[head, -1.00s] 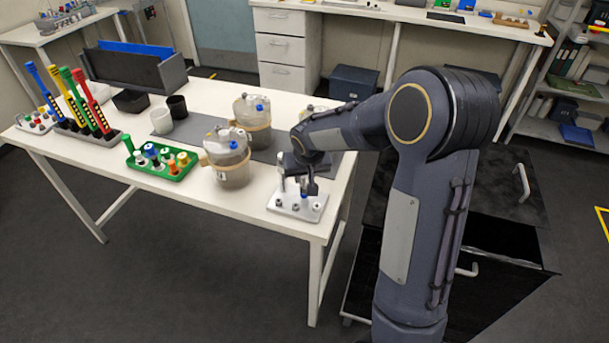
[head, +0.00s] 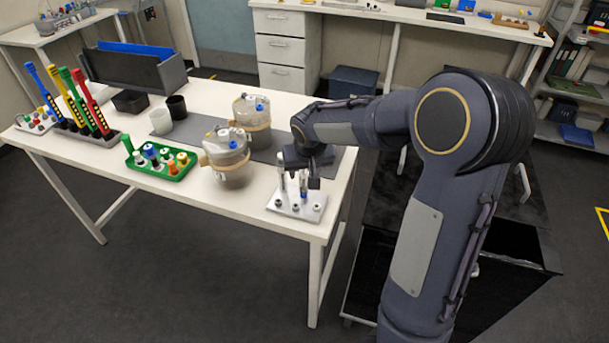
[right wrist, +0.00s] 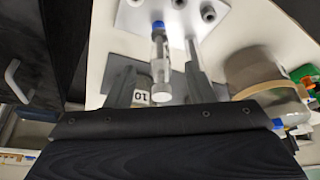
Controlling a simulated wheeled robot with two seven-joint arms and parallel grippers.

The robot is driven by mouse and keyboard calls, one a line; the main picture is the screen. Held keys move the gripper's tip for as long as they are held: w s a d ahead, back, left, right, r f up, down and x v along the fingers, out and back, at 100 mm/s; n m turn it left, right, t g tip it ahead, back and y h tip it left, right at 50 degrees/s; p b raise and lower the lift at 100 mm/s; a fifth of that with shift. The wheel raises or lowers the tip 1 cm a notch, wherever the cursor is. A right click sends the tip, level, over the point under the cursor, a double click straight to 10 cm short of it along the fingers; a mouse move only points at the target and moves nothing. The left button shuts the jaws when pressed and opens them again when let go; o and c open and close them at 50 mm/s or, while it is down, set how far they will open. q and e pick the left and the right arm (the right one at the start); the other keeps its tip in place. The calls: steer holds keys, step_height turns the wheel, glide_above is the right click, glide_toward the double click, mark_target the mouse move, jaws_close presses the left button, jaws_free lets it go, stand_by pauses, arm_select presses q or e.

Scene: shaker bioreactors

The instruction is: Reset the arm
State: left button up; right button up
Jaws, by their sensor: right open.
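My right gripper (head: 305,174) is over the white rack (head: 297,206) at the table's front right corner. Its jaws are open. A clear vial with a blue band (head: 303,184) stands in the rack just below the gripper. In the right wrist view, the vial (right wrist: 161,68) shows between the two fingers of the right gripper (right wrist: 160,72), with a visible gap to the fingers. The rack (right wrist: 150,16) with its holes is at the top of that view. My left gripper is not in view.
Two round, clear-lidded vessels (head: 225,158) (head: 252,118) stand behind and left of the rack. A green rack (head: 160,161) with coloured caps is further left. Coloured pipette-like tools (head: 78,103) stand at the far left. A black cart (head: 500,215) is to the right.

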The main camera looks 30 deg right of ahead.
steer(key=shift+v, duration=1.95)
steer(key=s+a+n+y, duration=0.1)
steer(key=s+a, duration=0.4)
steer(key=s, duration=0.7)
steer(key=s+a+r+n+t+y, duration=0.1)
steer(key=s+a+y, duration=0.3)
steer(key=s, duration=0.9)
steer(key=shift+s+a+r, duration=0.15)
steer(key=shift+a+r, duration=0.1)
steer(key=shift+a, duration=0.4)
